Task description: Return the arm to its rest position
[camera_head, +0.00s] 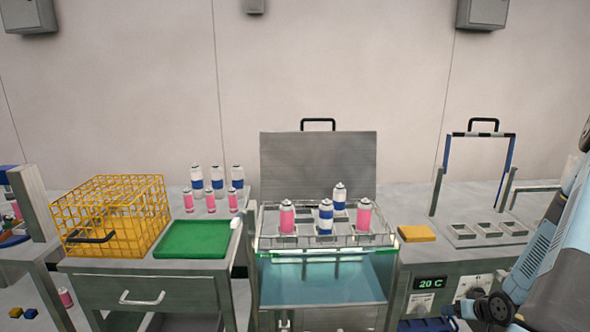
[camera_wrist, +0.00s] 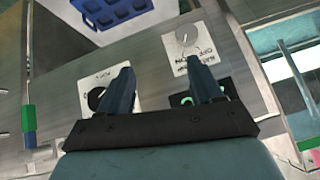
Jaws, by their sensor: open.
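My gripper (camera_wrist: 163,85) is open and empty in the wrist view. Its two dark fingers stand apart, over a grey panel with knobs and a display. In the head view my blue and grey arm is at the right edge, bent down in front of the bench. The gripper end in that view (camera_head: 455,315) is low, near the panel, and only partly clear. Nothing is seen between the fingers.
The water bath (camera_head: 320,278) holds a rack with several cans (camera_head: 287,218); its lid (camera_head: 318,165) is raised. A yellow basket (camera_head: 115,215), a green tray (camera_head: 195,240) and more cans stand left. A panel (camera_head: 430,283) reads 20 C. A blue container (camera_wrist: 110,8) shows below.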

